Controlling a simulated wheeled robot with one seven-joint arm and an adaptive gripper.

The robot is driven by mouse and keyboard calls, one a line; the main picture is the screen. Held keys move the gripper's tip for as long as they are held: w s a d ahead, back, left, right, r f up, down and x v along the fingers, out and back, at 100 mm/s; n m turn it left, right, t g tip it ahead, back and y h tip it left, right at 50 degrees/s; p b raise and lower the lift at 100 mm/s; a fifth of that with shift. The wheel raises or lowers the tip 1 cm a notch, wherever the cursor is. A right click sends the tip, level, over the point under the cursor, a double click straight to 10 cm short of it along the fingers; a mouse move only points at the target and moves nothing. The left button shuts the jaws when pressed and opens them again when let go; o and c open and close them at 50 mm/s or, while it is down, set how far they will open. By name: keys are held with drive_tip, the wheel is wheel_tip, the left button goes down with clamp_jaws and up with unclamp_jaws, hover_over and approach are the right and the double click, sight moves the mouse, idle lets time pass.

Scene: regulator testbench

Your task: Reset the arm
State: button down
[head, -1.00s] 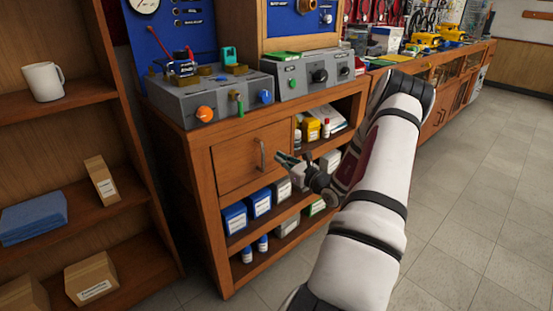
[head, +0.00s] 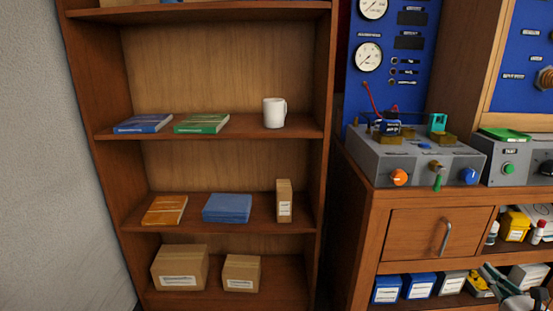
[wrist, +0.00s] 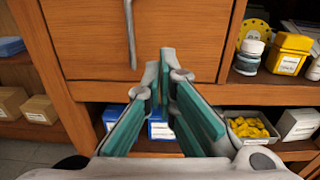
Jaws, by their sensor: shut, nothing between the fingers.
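My gripper (wrist: 167,62) is shut and empty, its teal-padded fingers meeting at the tips. In the wrist view it points at the wooden cabinet's drawer (wrist: 90,42), with the tips just below and right of the metal drawer handle (wrist: 130,35). I see no contact with the handle. In the head view, only part of my gripper (head: 497,280) shows at the lower right corner, to the right of the drawer (head: 408,235) and its handle (head: 446,237). The drawer looks closed. Most of my arm is outside the head view.
A grey testbench unit (head: 400,165) with coloured knobs stands on the cabinet. Below the drawer are shelves with blue boxes (head: 387,289) and a tray of yellow parts (wrist: 250,128). A bookcase (head: 205,190) on the left holds a white mug (head: 274,112), books and cardboard boxes.

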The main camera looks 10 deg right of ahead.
drive_tip(key=w+a+r+n+g+y, duration=0.2)
drive_tip(key=w+a+r+n+y, duration=0.35)
drive_tip(key=a, duration=0.45)
drive_tip(key=w+a+r+n+g+y, duration=0.1)
drive_tip(key=w+a+r+n+y, duration=0.3)
drive_tip(key=a+r+n+y, duration=0.4)
drive_tip(key=s+a+r+n+g, duration=0.2)
drive_tip(key=a+n+g, duration=0.2)
drive_tip(key=a, duration=0.4)
drive_tip(key=s+a+r+n+g+y, duration=0.1)
drive_tip(key=s+a+r+n+g, duration=0.15)
drive_tip(key=a, duration=0.65)
drive_tip(key=s+a+r+n+g, duration=0.2)
drive_tip(key=s+a+n+g, duration=0.15)
drive_tip(key=a, duration=0.45)
drive_tip(key=s+a+r+n+g+h, duration=0.1)
drive_tip(key=s+a+n+g+h, duration=0.35)
drive_tip(key=s+a+n, duration=0.4)
drive_tip(key=s+d+n+h, duration=0.5)
drive_tip(key=s+n+h, duration=0.1)
drive_tip(key=s, duration=0.6)
wheel_tip(320, 180, up, 24)
drive_tip(key=t+p, duration=0.4)
drive_tip(key=p, duration=1.7)
drive_tip(key=shift+s+d+f, duration=0.15)
drive_tip(key=shift+s+d, duration=0.2)
drive_tip(key=shift+d, duration=0.1)
